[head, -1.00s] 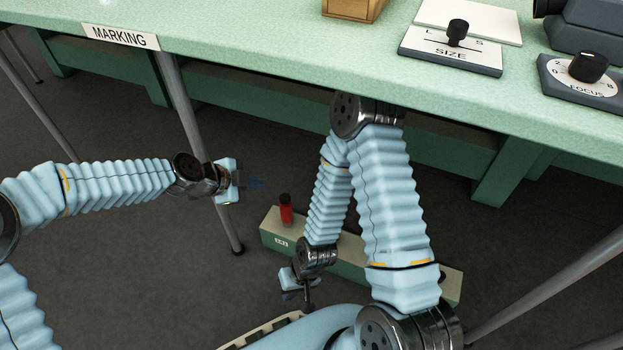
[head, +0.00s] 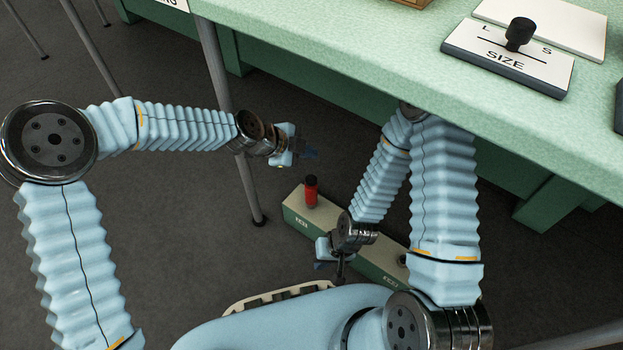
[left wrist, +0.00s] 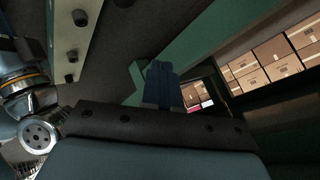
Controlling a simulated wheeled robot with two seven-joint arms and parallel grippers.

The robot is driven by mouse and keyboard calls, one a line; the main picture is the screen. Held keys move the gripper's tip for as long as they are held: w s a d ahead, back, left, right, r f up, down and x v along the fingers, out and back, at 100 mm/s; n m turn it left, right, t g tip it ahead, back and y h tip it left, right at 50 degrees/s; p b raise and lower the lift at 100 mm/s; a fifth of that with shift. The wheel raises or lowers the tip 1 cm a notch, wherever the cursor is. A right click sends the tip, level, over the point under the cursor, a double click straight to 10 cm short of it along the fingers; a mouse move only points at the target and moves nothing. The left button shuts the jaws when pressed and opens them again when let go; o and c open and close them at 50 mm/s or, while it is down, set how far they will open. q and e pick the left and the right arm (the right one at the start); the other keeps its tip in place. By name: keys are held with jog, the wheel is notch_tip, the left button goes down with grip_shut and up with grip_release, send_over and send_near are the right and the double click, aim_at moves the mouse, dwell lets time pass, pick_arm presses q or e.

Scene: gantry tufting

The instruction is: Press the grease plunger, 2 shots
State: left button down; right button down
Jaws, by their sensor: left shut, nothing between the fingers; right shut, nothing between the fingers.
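A red cylinder with a dark top (head: 311,192), which looks like the grease plunger, stands upright at the left end of a long low green box (head: 298,212) on the floor. My left gripper (head: 309,153) is shut and empty. It shows just above the red cylinder in the head view, apart from it in the picture; its height over it is unclear. Its dark blue fingers (left wrist: 163,84) are together in the left wrist view, where I cannot make out the cylinder. My right gripper (head: 340,269) is shut and empty, in front of the box; my right arm hides part of the box.
The green bench (head: 370,50) overhangs at the back, with a SIZE knob panel (head: 510,55) on it. A grey bench leg (head: 240,165) stands behind my left wrist. Boxes (left wrist: 262,68) show in the left wrist view.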

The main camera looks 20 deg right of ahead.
aim_at(314, 178)
pick_arm(q)
notch_tip(314, 178, down, 8)
jog(key=b, duration=0.4)
jog(key=shift+r+b, duration=0.15)
jog(key=shift+b, duration=0.2)
dwell(1.5)
jog(key=shift+f, duration=0.4)
jog(key=shift+f, duration=0.9)
dwell(1.1)
jog(key=shift+r, duration=0.1)
jog(key=shift+r+p, duration=0.35)
jog(key=shift+r, duration=0.9)
